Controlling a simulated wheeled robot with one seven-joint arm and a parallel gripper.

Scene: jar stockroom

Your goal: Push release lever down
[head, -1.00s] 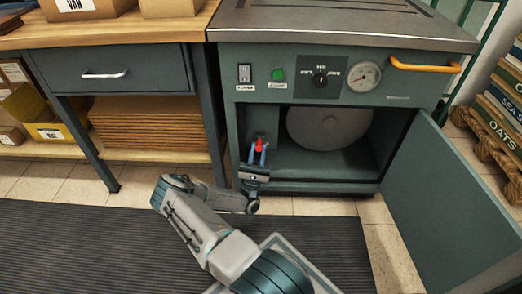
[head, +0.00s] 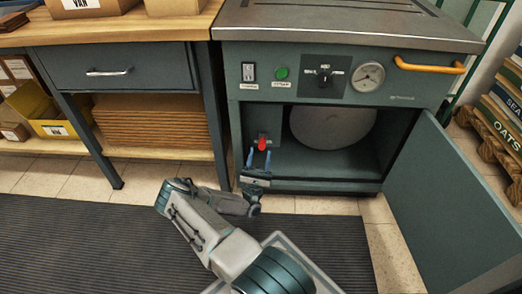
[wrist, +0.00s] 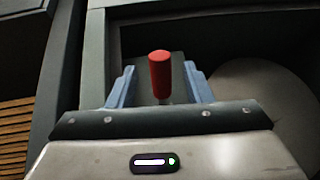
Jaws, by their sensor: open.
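The release lever (head: 263,142) has a red grip and sits at the left inside the open compartment of the grey-green machine (head: 410,118). In the wrist view the red lever (wrist: 160,75) stands upright, its lower end hidden by my gripper. My gripper (head: 259,158) is open in front of the compartment, its blue fingers spread just below the lever's grip in the head view. In the wrist view my gripper (wrist: 160,88) has one finger on each side of the lever, with a gap on both sides.
The machine's door (head: 447,210) hangs open on the right. A pale round drum (head: 332,127) is inside the compartment. A workbench (head: 150,32) with stacked cardboard below stands left.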

